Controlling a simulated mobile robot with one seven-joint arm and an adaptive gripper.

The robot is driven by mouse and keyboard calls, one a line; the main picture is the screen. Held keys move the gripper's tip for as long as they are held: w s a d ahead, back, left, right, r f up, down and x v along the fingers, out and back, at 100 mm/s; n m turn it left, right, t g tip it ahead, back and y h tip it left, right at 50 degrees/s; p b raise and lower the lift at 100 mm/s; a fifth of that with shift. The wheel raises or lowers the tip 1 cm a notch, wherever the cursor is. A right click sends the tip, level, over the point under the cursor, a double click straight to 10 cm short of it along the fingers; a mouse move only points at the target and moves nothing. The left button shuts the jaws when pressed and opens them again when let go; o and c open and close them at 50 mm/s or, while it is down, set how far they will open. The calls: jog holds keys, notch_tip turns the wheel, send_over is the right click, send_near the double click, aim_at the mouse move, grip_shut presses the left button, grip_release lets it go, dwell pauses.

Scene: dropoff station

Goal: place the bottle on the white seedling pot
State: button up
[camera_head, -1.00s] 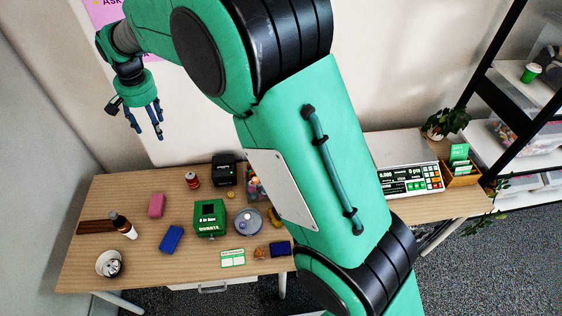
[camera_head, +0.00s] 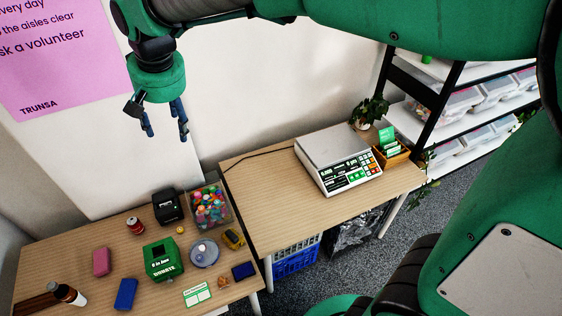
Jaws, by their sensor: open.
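A dark bottle with a white label (camera_head: 68,294) lies or leans at the lower left of the wooden table, at the picture's bottom edge; its exact tilt is hard to tell. The white pot is not in view at the table's near left corner; a white plant pot (camera_head: 365,125) with a leafy plant stands far right behind the scale. My gripper (camera_head: 166,137) hangs fingers down, open and empty, high in front of the wall. It is well above and apart from the bottle.
On the table (camera_head: 130,291) are a green donate box (camera_head: 163,261), a pink block (camera_head: 101,261), a blue block (camera_head: 126,294), a red can (camera_head: 135,225), a black device (camera_head: 167,206) and a tub of colourful caps (camera_head: 210,207). A scale (camera_head: 338,160) stands on the right table.

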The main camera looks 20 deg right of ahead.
jog(key=s+d+r+t, duration=0.1)
jog(key=s+d+r, duration=0.1)
jog(key=s+d, duration=1.1)
jog(key=s+d+f, duration=0.2)
jog(key=s+d, duration=0.2)
jog(key=s, duration=0.2)
jog(key=s+d+f+t+h, duration=0.1)
jog(key=s+d+f, duration=0.2)
jog(key=s, duration=0.4)
jog(key=shift+d+f+m, duration=0.15)
jog(key=shift+d+m, duration=0.25)
jog(key=shift+d, duration=0.1)
notch_tip(320, 180, down, 10)
jog(key=b, duration=1)
